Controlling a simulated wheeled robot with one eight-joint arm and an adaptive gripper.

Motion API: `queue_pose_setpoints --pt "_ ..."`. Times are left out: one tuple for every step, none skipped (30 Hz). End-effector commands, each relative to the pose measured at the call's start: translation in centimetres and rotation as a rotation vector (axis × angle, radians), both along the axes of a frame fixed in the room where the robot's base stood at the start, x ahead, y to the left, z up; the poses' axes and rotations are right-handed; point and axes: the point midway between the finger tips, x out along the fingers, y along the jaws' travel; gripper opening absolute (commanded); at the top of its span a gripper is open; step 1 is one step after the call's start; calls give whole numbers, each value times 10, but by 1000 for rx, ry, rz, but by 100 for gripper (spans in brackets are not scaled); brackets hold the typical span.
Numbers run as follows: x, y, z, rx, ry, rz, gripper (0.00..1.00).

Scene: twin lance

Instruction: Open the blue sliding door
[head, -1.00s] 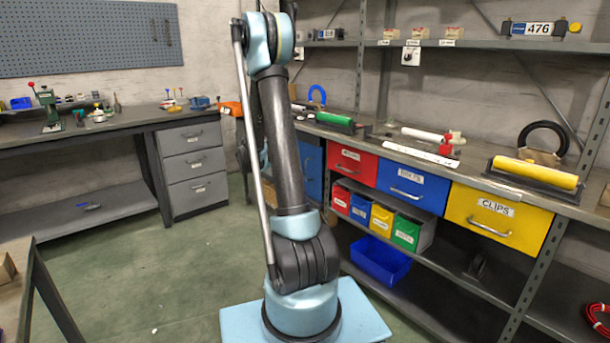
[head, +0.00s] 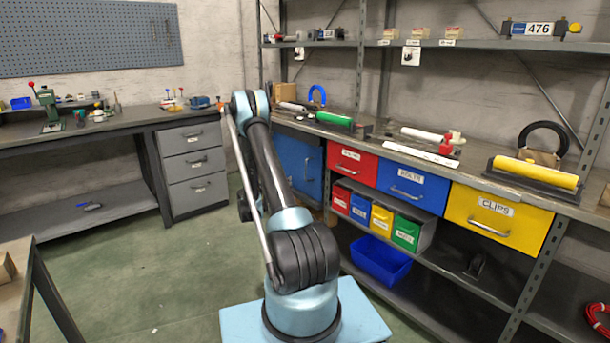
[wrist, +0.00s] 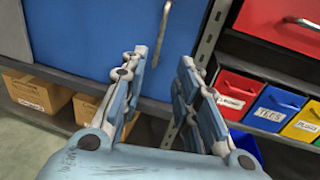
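The blue sliding door (head: 298,163) stands at the left end of the shelf unit, below the worktop, partly hidden by my arm in the head view. It fills the upper middle of the wrist view (wrist: 100,45), with a vertical metal bar handle (wrist: 162,38) near its right edge. The door looks closed. My gripper (wrist: 165,72) is open and empty in the wrist view. Its fingers are spread apart, with the lower end of the handle showing between and above the fingertips, apart from them. In the head view my gripper is hidden behind my arm.
Right of the door is a metal upright (wrist: 208,40), then a red drawer (head: 350,162) and small coloured bins (wrist: 275,108). Cardboard boxes (wrist: 38,92) sit on a shelf below the door. The green floor (head: 150,265) is clear at left.

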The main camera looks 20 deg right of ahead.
Motion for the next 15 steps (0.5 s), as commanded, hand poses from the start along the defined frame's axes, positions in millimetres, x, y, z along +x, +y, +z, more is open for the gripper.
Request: queue_pose_setpoints --pt "1 0 -2 -7 3 1 29" --pt "1 -1 -3 -8 4 1 29" --pt "2 -3 -3 -10 5 1 29" --pt "3 -5 -3 -10 5 0 29" --pt "5 -7 -3 -10 5 0 29" --pt "7 -11 -3 -10 5 1 29" --pt "9 -14 -3 -10 5 1 29" --pt "11 -18 -3 -10 5 0 29" --pt "14 -24 -3 -10 5 -1 29" --pt "17 -28 -3 -10 5 -1 29" --pt "20 -32 -3 -10 5 -1 29" --pt "24 -39 -3 -9 5 0 29" --pt "26 -44 -3 -9 5 -1 29" --pt "29 -48 -3 -9 5 -2 29" --pt "33 -54 -3 -9 5 -1 29"
